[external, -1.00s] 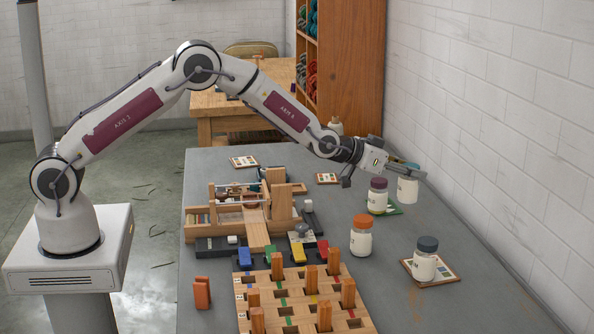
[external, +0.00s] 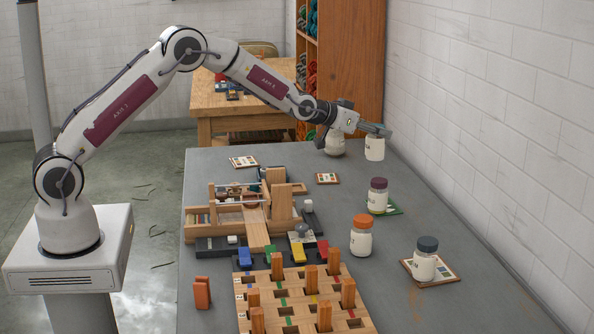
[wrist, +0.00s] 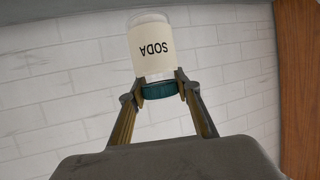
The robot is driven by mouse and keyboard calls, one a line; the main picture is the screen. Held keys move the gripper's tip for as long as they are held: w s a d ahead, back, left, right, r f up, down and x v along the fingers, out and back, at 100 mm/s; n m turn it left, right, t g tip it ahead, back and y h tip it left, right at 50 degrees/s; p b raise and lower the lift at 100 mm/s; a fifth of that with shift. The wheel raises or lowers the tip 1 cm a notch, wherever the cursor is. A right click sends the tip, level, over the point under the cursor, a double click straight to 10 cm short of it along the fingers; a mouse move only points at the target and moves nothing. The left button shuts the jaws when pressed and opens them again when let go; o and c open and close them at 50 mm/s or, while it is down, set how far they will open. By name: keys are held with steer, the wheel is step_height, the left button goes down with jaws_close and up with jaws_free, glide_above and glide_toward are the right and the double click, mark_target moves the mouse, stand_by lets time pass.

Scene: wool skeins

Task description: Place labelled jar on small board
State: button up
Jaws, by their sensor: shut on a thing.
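My gripper (external: 377,132) is shut on a white jar (external: 375,150) at the far right of the table. In the wrist view the fingers (wrist: 160,89) grip its teal lid, and its label (wrist: 152,50) reads SODA, upside down in that picture. Whether its base touches the table is unclear. Small boards with coloured patches lie at the far left (external: 243,162) and far middle (external: 327,179), both bare. Another small board (external: 452,277) at the front right bears a blue-lidded jar (external: 425,262).
An orange-lidded jar (external: 361,237) stands nearer. Another pale jar (external: 335,147) is beside my wrist. A wooden rack (external: 250,205) and pegboard (external: 300,300) fill the left and front. The wall is close on the right.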

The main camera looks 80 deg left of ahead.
steer(key=s+a+n+y, duration=0.1)
steer(key=s+a, duration=0.3)
steer(key=a, duration=0.3)
steer(key=s+a+n+g+y, duration=0.1)
steer(key=s+a, duration=0.3)
steer(key=a, duration=0.4)
steer(key=s+a+n+y, duration=0.1)
steer(key=s+a, duration=0.2)
steer(key=a, duration=0.4)
steer(key=shift+d+f, duration=0.15)
steer(key=shift+f, duration=2.35)
step_height(320, 180, down, 6)
steer(key=shift+f, duration=0.2)
steer(key=shift+f, duration=1.75)
steer(key=shift+f, duration=0.1)
